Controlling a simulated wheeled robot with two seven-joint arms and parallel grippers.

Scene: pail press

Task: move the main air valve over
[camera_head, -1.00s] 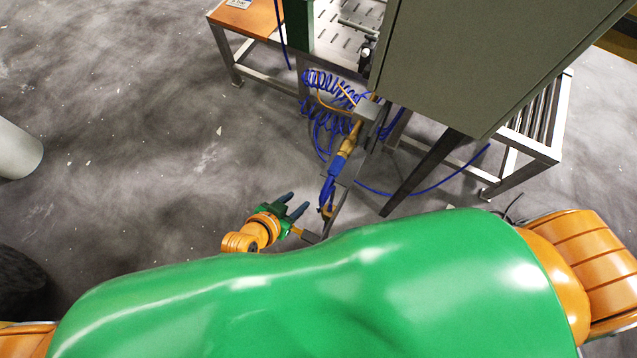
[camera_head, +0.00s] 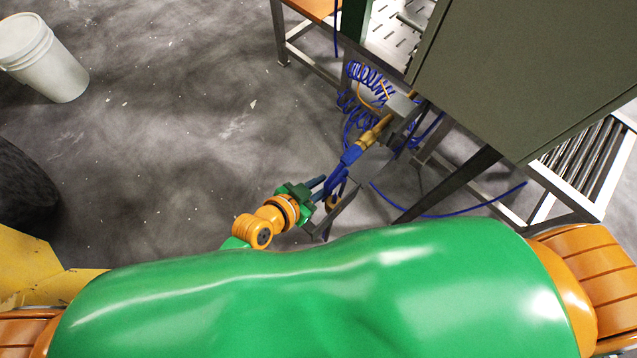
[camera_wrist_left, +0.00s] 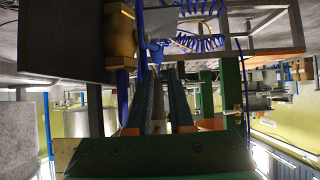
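The air valve has a brass body (camera_head: 374,134) and a blue lever (camera_head: 352,156), fixed at a grey bracket beside the press cabinet. In the left wrist view the brass body (camera_wrist_left: 121,34) is at the upper left. My left gripper (camera_head: 322,187) is right beside the lower blue parts of the valve. In the left wrist view its two dark fingers (camera_wrist_left: 162,80) stand apart with a gap between them. A blue part runs just left of the fingers there. I cannot tell whether a finger touches the lever. My right gripper is out of view.
A large grey-green cabinet (camera_head: 530,75) overhangs at the upper right. Coiled blue hose (camera_head: 365,85) hangs behind the valve, and a loose blue hose (camera_head: 450,213) loops to the right. A white pail (camera_head: 45,60) stands at the upper left. The floor left of the valve is clear.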

